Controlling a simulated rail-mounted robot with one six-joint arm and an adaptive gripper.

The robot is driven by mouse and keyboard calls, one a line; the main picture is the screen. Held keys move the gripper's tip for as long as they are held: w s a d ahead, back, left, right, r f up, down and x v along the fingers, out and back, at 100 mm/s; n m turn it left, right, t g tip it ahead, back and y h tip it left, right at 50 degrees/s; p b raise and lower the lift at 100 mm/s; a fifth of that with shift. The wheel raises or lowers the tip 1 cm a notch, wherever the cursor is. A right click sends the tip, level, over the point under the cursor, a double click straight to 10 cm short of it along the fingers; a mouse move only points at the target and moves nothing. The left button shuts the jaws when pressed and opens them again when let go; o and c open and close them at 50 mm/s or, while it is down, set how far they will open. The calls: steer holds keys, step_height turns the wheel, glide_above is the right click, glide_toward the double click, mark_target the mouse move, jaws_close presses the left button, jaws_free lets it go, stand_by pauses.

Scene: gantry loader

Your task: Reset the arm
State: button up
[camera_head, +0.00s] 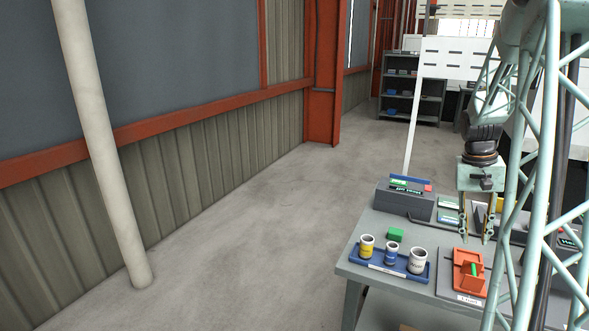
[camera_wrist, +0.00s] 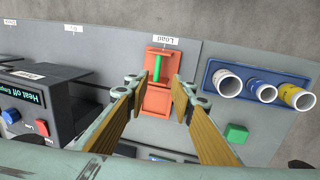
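My gripper (camera_head: 475,238) hangs from my arm above the grey table (camera_head: 385,231), fingers pointing down. In the wrist view my gripper (camera_wrist: 161,86) has its two fingers apart with nothing held between them. Beyond the fingertips is an orange fixture (camera_wrist: 157,101), with a label reading "Load" beside it. A green bar (camera_wrist: 157,68) is in the fixture. The orange fixture (camera_head: 463,284) shows in the head view below my gripper and apart from it. My arm lattice hides part of the table's right side.
A blue tray (camera_head: 378,261) holds a yellow, a blue and a white cup. A green block (camera_head: 395,234) lies behind it. A grey box (camera_head: 404,203) stands at the table's back left. In the wrist view, a machine labelled "Heat off" (camera_wrist: 38,100) is at left. Open floor (camera_head: 250,240) lies left.

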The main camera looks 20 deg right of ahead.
steer(key=w+a+r+n+t, duration=0.1)
steer(key=a+r+n, duration=0.1)
steer(key=a+r, duration=0.65)
steer(key=w+a+r+n+t, duration=0.15)
steer(key=a+r, duration=0.25)
steer(key=a, duration=1)
steer(key=w+a+r+n+t, duration=0.1)
steer(key=a+r+n, duration=0.1)
steer(key=a+r, duration=0.75)
steer(key=s+a+f+n+t+y, duration=0.1)
steer(key=s+a+n, duration=0.3)
steer(key=s+a, duration=1.8)
steer(key=shift+s+a+t, duration=0.2)
steer(key=shift+a+t, duration=0.35)
steer(key=shift+a, duration=1.05)
steer(key=shift+f, duration=0.15)
step_height(320, 180, down, 6)
steer(key=b, duration=0.6)
